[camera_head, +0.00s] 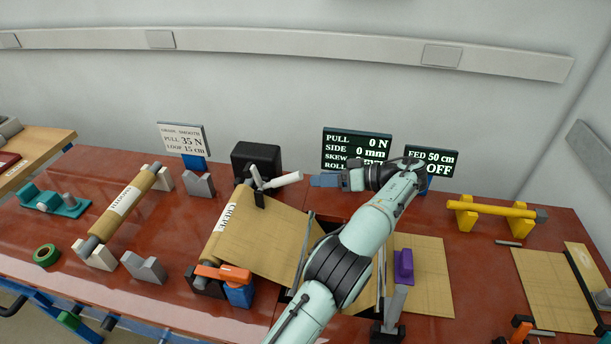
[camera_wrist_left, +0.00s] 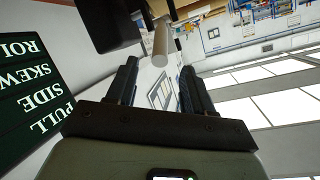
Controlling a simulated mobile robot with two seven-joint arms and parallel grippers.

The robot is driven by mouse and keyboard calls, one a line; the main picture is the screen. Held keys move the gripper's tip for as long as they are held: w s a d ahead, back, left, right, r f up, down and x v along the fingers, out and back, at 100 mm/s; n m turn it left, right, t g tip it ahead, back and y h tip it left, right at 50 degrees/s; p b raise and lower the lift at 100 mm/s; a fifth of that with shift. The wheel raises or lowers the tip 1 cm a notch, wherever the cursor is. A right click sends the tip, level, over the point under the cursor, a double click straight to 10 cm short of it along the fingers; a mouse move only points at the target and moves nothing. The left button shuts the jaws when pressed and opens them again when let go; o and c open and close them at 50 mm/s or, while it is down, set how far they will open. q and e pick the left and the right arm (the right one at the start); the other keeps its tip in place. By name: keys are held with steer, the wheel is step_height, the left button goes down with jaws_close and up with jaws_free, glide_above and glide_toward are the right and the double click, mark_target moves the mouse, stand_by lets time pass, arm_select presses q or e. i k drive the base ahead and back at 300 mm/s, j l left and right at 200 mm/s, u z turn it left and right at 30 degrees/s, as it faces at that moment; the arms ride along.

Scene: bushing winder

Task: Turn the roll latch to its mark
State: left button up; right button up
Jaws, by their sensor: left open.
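A white-handled lever (camera_head: 275,182) sits at the black block (camera_head: 257,160) behind the paper roll marked CREPE (camera_head: 226,228). I take it for the roll latch; its handle points right and slightly up. No mark for it can be made out. My left gripper (camera_head: 318,180) is open, just right of the handle's free end and apart from it. In the left wrist view, the pale handle (camera_wrist_left: 160,42) shows beyond and between the open fingertips (camera_wrist_left: 158,72), with nothing gripped. An orange lever (camera_head: 222,272) lies at the roll's near end. My right gripper is not in view.
A dark display (camera_head: 357,142), partly hidden by my left wrist, reads PULL 0 N and SIDE 0 mm. Another (camera_head: 431,161) reads FED 50 cm, OFF. A roll marked SMOOTH (camera_head: 125,202) rests at left. A purple handle (camera_head: 403,267) stands right of my forearm.

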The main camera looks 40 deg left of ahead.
mark_target(235, 277)
steer(key=k+l, duration=1.2)
steer(key=k, duration=0.1)
